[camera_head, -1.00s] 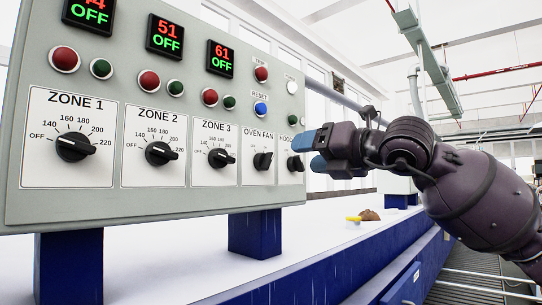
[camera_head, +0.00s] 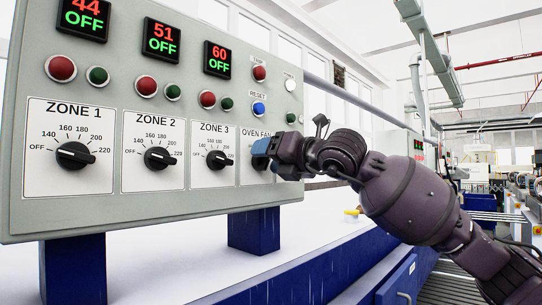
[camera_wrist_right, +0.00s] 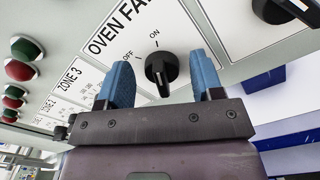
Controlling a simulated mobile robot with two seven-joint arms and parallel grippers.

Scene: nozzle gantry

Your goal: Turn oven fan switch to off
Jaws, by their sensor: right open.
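The oven fan switch is a black knob (camera_wrist_right: 161,70) on a white plate marked OFF and ON, seen in the right wrist view. My right gripper (camera_wrist_right: 165,82) is open, with one blue finger on each side of the knob. I cannot tell whether the fingers touch it. In the head view my right gripper (camera_head: 268,152) is at the OVEN FAN plate (camera_head: 250,172) and hides the knob. My left gripper is not in view.
The grey control panel (camera_head: 120,205) also carries the ZONE 1 knob (camera_head: 75,155), ZONE 2 knob (camera_head: 159,158) and ZONE 3 knob (camera_head: 219,160). A blue RESET button (camera_head: 258,109) is just above the gripper. Another black knob (camera_wrist_right: 273,10) is close by in the wrist view.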

